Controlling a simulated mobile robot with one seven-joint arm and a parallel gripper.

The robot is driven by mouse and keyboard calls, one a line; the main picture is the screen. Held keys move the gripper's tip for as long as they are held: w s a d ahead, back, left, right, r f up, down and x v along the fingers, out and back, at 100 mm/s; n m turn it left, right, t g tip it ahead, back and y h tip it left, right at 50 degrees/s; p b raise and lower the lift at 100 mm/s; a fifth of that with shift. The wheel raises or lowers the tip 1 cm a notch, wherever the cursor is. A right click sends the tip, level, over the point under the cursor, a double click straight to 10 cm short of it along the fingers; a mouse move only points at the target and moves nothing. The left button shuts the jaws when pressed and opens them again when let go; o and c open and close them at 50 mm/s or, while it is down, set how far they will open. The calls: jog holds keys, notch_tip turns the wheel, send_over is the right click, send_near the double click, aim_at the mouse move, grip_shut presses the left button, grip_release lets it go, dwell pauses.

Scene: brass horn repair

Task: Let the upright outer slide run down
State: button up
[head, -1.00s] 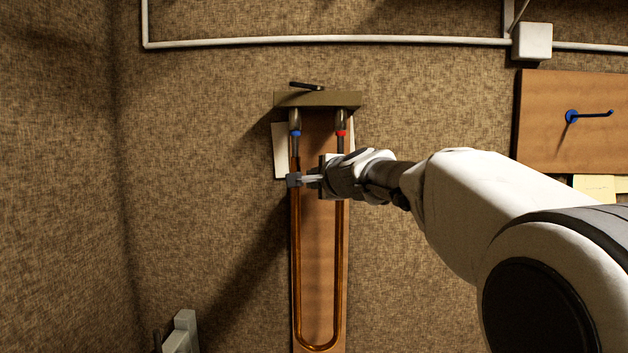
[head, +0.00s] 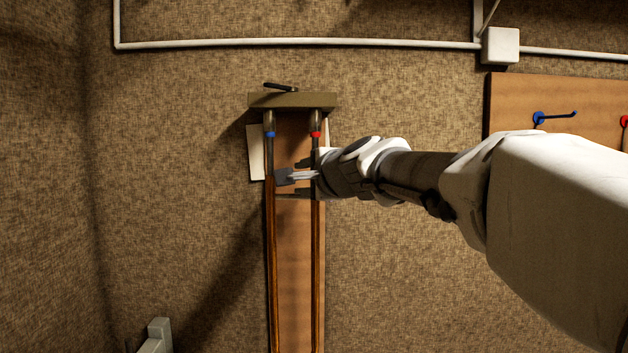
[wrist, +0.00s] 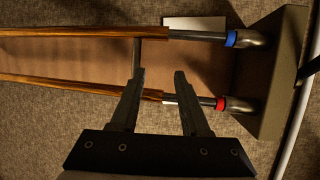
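The outer slide (head: 271,260) is a long copper-coloured double tube hanging upright in front of a wooden board. Its bottom runs out of the head view. It sleeves two grey inner tubes, marked with a blue band (head: 269,134) and a red band (head: 315,135), below a bracket (head: 294,101). Bare grey tube shows between the bands and the slide's top ends. In the wrist view a thin crossbar (wrist: 137,55) joins the slide's legs. My gripper (wrist: 160,74) is open, fingers apart. The crossbar lines up with the lower finger's tip; whether they touch I cannot tell.
The wooden board (head: 297,260) backs the slide on a fabric-covered wall. A white card (head: 256,152) is behind it at left. A wooden panel with hooks (head: 545,100) is at right, and a pale pipe (head: 300,43) runs above. The wall left of the slide is clear.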

jog(key=v, duration=0.9)
jog(key=shift+b, duration=0.35)
jog(key=shift+s, duration=0.1)
